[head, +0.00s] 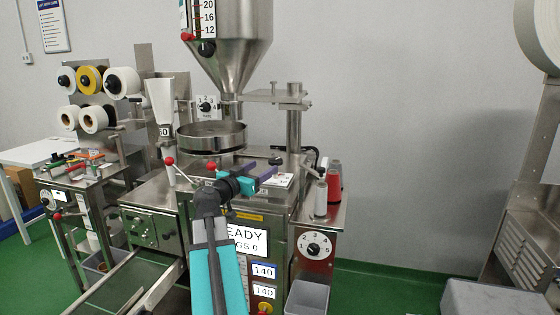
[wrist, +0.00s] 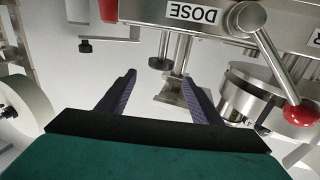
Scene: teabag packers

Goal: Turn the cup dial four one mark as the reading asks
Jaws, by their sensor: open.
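A round dial (head: 206,107) with a black knob and a plate numbered up to 4 sits behind the steel pan, below the hopper. A second dial (head: 315,247), numbered 1 to 5, is on the front panel at lower right. I cannot tell from its lettering which is the cup dial. My gripper (head: 271,174) is over the machine top, in front of the pan and apart from both dials. In the wrist view its two purple fingers (wrist: 158,92) are spread with nothing between them. No numbered dial shows there.
A lever with a red ball (wrist: 301,114) and a DOSE label (wrist: 195,14) are near my fingers in the wrist view. The steel pan (head: 212,138) and hopper (head: 232,45) stand behind my gripper. Thread spools (head: 334,178) stand right. Green floor (head: 395,290) lies open at right.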

